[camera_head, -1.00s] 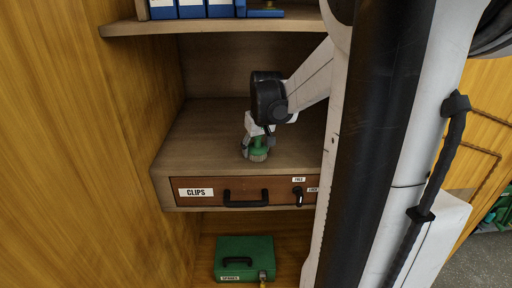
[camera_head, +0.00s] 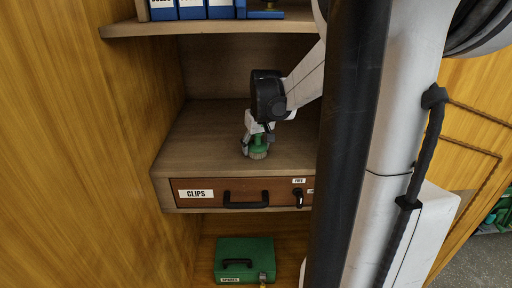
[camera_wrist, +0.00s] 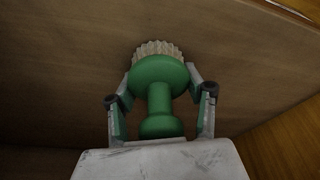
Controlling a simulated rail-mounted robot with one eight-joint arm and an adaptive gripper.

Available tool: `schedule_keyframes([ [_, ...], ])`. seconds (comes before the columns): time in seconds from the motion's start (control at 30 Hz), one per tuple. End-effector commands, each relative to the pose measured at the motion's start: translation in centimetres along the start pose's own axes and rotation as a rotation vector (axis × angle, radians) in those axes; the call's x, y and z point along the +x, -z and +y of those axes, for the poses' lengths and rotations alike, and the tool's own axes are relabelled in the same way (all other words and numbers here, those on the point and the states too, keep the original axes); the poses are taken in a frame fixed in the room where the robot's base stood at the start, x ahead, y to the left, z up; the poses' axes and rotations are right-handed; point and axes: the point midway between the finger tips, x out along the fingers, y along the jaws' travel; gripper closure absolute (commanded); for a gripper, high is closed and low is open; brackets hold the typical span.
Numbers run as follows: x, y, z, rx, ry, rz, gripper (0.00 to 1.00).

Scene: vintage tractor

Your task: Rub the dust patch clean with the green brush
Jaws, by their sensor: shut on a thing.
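My gripper (camera_head: 257,138) is shut on the green brush (camera_head: 259,149), just over the wooden shelf top (camera_head: 200,140) above the drawer. In the wrist view the green brush (camera_wrist: 158,85) has a round head and knob handle, with pale bristles (camera_wrist: 157,49) facing the wood. The two fingers of my gripper (camera_wrist: 160,100) stand on either side of the handle. The bristles seem to be on or very near the surface; I cannot tell if they press on it. No dust patch can be made out in either view.
A drawer labelled CLIPS (camera_head: 238,192) with a black handle lies below the shelf top. A green case (camera_head: 244,260) sits lower down. Blue binders (camera_head: 192,8) stand on the upper shelf (camera_head: 205,27). A wooden wall (camera_head: 90,150) closes the left side.

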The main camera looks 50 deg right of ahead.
Motion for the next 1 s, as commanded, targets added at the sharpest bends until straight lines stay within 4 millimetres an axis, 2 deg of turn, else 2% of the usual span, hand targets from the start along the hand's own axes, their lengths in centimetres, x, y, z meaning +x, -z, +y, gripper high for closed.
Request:
schedule_keyframes([
  [0.6,-0.1,-1.8,-0.7,-0.001,0.000,-0.002,0.83],
  [1.0,0.0,-1.8,-0.7,-0.001,0.001,-0.005,0.83],
])
